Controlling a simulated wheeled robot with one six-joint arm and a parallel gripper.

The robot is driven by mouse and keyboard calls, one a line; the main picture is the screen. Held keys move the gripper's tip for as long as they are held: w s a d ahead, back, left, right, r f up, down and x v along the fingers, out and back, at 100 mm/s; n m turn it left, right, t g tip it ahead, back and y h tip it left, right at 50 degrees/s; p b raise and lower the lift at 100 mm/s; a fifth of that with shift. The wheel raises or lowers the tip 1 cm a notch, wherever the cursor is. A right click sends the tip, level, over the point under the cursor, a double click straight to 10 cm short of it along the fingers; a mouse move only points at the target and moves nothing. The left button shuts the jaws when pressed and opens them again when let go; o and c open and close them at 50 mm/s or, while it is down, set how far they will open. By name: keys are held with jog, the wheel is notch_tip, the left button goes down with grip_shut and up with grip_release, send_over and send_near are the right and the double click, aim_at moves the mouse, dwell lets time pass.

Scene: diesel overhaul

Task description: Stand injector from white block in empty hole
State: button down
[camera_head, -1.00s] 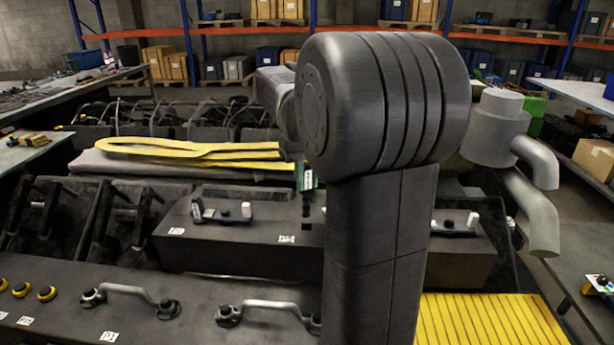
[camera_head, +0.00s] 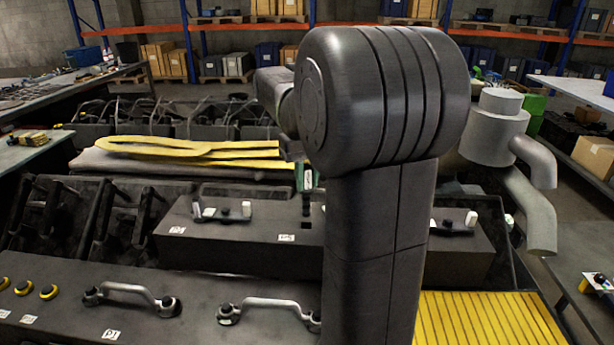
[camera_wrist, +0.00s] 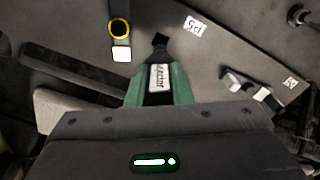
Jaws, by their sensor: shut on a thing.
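My gripper (camera_wrist: 160,88) has green fingers and is shut on an injector (camera_wrist: 158,78) with a white label and a dark tip. In the head view, my gripper (camera_head: 305,178) shows just left of my dark arm, with the injector (camera_head: 306,203) pointing down over the dark engine cover (camera_head: 260,254). A small dark square (camera_head: 305,225), possibly the hole, shows below the tip. I cannot tell whether the tip touches it. A P5 label (camera_wrist: 195,23) lies close by and also shows in the head view (camera_head: 287,238). I cannot make out which thing is the white block.
A fitting with white ends (camera_head: 222,212) sits on the cover left of the injector. Another (camera_head: 455,225) is right of my arm. Curved handles (camera_head: 133,290) stand on the front ledge. A yellow-ringed part (camera_wrist: 119,28) is near the injector in the wrist view.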

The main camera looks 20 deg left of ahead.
aim_at(307, 216)
jog(key=shift+f+b, duration=2.8)
jog(key=shift+f, duration=2.25)
jog(key=c, duration=1.2)
grip_release()
notch_tip(307, 216, up, 14)
jog(key=shift+f, duration=0.1)
jog(key=shift+f, duration=0.15)
